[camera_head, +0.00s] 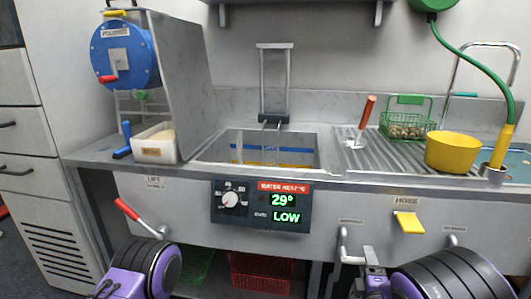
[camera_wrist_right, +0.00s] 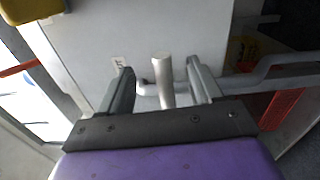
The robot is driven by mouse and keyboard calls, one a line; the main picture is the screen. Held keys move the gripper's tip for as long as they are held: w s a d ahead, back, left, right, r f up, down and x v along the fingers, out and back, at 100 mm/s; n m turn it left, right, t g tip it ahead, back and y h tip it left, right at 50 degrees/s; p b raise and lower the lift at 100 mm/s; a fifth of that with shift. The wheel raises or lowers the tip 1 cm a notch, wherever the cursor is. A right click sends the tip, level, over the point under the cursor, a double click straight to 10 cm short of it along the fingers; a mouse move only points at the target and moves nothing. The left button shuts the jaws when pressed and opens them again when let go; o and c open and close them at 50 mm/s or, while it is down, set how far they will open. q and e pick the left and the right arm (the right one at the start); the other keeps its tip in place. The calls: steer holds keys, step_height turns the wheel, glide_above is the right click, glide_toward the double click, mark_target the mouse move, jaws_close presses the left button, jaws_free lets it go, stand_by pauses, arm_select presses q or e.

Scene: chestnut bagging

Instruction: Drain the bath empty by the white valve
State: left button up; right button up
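The white valve (camera_head: 343,240) is on the front panel below the steel bath, under a small label. In the right wrist view its upright handle (camera_wrist_right: 163,80) stands between the fingers of my right gripper (camera_wrist_right: 162,88), with a gap on both sides. My right gripper (camera_head: 361,265) is open around the handle, low in the head view. The bath (camera_head: 213,148) has a blue line along its wall and an orange-brown band near the bottom; its water level is hard to tell. My left arm (camera_head: 147,268) is at the lower left; its fingers do not show clearly.
A green basket of chestnuts (camera_head: 407,118) and a yellow bowl (camera_head: 452,151) stand on the drainboard. A red crate (camera_head: 262,275) sits underneath.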

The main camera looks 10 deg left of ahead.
steer(key=shift+a, duration=0.3)
